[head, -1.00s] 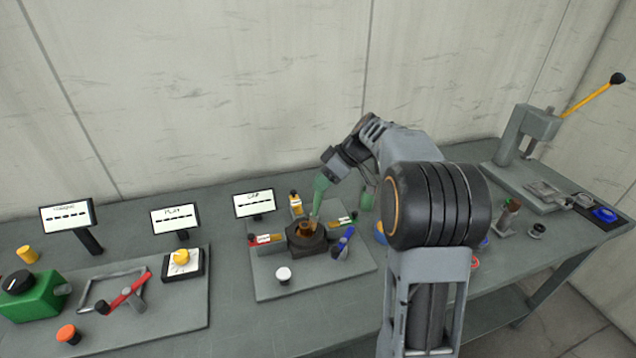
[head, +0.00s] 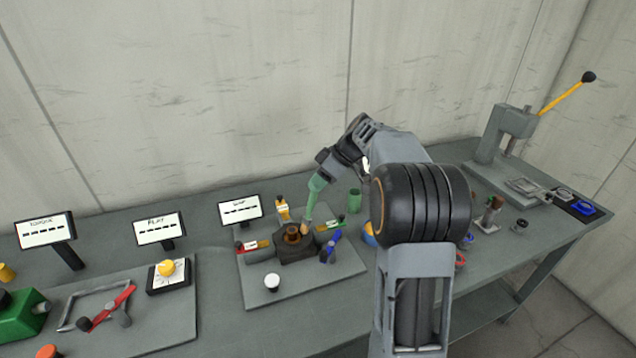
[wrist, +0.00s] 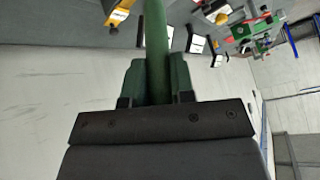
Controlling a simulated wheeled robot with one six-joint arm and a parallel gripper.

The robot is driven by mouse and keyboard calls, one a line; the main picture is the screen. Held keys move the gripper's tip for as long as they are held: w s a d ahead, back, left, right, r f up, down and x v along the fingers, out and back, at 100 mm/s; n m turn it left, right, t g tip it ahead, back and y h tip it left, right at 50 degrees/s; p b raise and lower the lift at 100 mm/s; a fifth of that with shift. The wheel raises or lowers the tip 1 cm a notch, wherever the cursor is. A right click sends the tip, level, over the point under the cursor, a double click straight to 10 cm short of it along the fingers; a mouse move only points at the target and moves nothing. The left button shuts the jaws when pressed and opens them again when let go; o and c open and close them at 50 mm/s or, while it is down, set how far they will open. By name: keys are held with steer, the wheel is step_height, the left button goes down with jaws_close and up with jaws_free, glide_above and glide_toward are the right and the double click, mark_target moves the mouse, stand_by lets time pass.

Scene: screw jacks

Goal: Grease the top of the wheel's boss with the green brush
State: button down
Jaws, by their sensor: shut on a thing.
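My gripper (head: 323,172) is shut on the green brush (head: 317,190), which it holds bristles down and tilted. In the wrist view the brush's green handle (wrist: 156,45) runs up from between the jaws (wrist: 157,88). The tan bristles (head: 306,227) are at the right side of a brown, ring-like boss (head: 292,233). The boss stands in the middle of a dark block-like part (head: 296,250) on a grey plate (head: 262,297). I cannot tell whether the bristles touch the boss. No separate wheel rim can be made out.
Yellow, red and green tagged pieces and a blue-handled part (head: 330,246) surround the dark part closely. A green cup (head: 354,201) stands to the right. Small display screens (head: 240,211) stand behind. A press with a yellow lever (head: 566,95) is far right.

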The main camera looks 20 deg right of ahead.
steer(key=a+b, duration=0.1)
steer(key=s+a+b, duration=0.1)
steer(key=a, duration=0.1)
steer(key=s+a, duration=0.1)
steer(key=shift+a+b, duration=0.3)
steer(key=shift+b, duration=0.1)
steer(key=shift+w+d+r+p, duration=0.1)
steer(key=shift+w+d+p, duration=0.15)
steer(key=shift+d, duration=0.25)
steer(key=shift+w+d+r+p, duration=0.15)
steer(key=shift+d+p, duration=0.1)
steer(key=shift+d, duration=0.2)
steer(key=shift+w+d+p, duration=0.25)
steer(key=shift+w+d, duration=0.1)
steer(key=shift+d, duration=0.45)
steer(key=shift+w+d+p, duration=0.2)
steer(key=shift+w+d, duration=0.1)
steer(key=shift+d, duration=0.45)
